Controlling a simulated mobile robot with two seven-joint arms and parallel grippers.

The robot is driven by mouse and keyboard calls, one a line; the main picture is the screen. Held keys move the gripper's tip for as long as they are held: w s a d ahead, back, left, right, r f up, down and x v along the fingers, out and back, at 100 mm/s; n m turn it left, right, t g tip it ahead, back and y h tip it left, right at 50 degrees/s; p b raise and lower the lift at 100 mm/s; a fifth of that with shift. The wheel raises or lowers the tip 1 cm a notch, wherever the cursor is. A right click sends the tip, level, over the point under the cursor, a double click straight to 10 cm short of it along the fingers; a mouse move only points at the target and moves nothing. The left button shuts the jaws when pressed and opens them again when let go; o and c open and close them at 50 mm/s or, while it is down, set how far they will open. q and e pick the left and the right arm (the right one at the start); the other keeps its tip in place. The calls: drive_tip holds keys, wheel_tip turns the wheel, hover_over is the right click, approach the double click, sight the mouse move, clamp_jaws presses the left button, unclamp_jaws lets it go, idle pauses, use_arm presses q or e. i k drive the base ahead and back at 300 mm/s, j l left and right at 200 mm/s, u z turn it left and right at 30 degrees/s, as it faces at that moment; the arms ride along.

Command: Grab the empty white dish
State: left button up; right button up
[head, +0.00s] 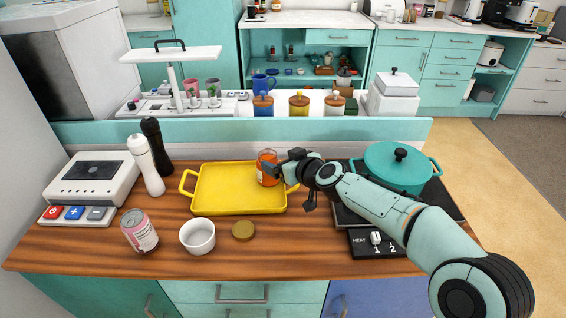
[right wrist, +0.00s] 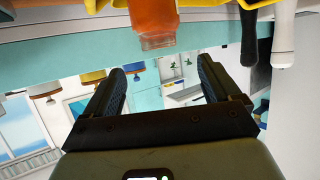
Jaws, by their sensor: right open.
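The white dish (head: 197,236) is a small round bowl on the wooden counter's front part, in the head view. It stands upright and looks empty. It is between a pink can and a gold lid, in front of the yellow tray. My right gripper (head: 285,172) is at the tray's right end, close to an orange jar, well behind and to the right of the dish. In the right wrist view its two fingers (right wrist: 163,76) are apart with nothing between them. The dish is not visible in that view. My left gripper is not in view.
The yellow tray (head: 235,200) has the orange jar (head: 266,168) at its right end. The pink can (head: 139,231) stands left of the dish and the gold lid (head: 243,231) lies right of it. A teal pot (head: 395,170) is at right. Counter is bare between lid and stove.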

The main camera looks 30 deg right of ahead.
sight(197, 236)
drive_tip(key=k, duration=1.1)
